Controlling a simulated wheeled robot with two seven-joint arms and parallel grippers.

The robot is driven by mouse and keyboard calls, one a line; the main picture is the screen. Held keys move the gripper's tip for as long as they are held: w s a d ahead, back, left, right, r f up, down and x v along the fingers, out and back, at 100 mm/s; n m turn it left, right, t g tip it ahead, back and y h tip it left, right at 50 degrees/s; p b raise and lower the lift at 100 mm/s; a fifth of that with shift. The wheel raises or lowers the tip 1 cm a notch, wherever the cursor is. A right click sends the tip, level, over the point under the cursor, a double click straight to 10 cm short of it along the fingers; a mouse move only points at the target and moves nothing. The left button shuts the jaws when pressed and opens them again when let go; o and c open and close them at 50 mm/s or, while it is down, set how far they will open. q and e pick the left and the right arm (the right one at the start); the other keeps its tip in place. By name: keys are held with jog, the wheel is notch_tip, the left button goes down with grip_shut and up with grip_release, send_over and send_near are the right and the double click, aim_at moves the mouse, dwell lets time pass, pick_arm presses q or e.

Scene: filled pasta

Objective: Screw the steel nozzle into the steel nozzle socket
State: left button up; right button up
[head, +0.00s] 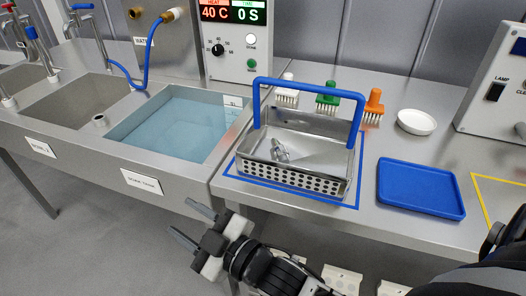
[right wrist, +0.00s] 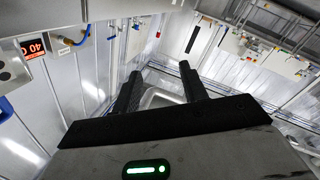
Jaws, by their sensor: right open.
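A small grey metal part (head: 280,151), which looks like the steel nozzle, lies in a perforated steel basket (head: 300,180) with an upright blue handle. I cannot pick out the steel nozzle socket with certainty. My right gripper (head: 183,217) is open and empty, in front of the counter edge, left of and nearer than the basket. Its two spread fingers also show in the right wrist view (right wrist: 161,88), with nothing between them. My left gripper is not in view.
A water-filled tank (head: 165,125) lies left of the basket. A blue tray (head: 420,188), a white dish (head: 416,122) and white, green and orange brushes (head: 328,97) stand on the counter (head: 385,140). A blue hose (head: 148,65) with a brass fitting (head: 168,16) hangs behind the sinks.

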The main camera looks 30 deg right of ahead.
jog(key=w+a+r+n+y, duration=0.1)
jog(key=a+r+n+y, duration=0.45)
jog(key=r+n, duration=0.3)
jog(key=s+a+r+n+g+y, duration=0.35)
jog(key=s+a+n+g, duration=0.2)
jog(key=n+g, duration=0.8)
jog(key=s+a+r+n+g+y, duration=0.2)
jog(key=s+a+r+n+g, duration=0.5)
jog(key=n, duration=1.2)
jog(key=n+t+h, duration=0.6)
jog(key=n+h, duration=0.9)
jog(key=h, duration=0.8)
send_near(278, 147)
jog(key=f, duration=0.1)
jog(key=f+p, duration=0.1)
jog(key=f, duration=0.1)
jog(key=shift+w+d+f+g+h, duration=0.2)
jog(key=shift+d+f+g+h, duration=0.05)
jog(key=shift+f+h, duration=0.1)
jog(key=shift+w+p+x, duration=0.15)
jog(key=shift+p+x, duration=0.15)
jog(key=shift+x, duration=1.15)
jog(key=shift+w+p+x, duration=0.1)
jog(key=shift+p+x, duration=0.2)
jog(key=shift+x, duration=1.15)
jog(key=shift+d+r, duration=0.1)
jog(key=shift+d, duration=0.1)
jog(key=c, duration=0.7)
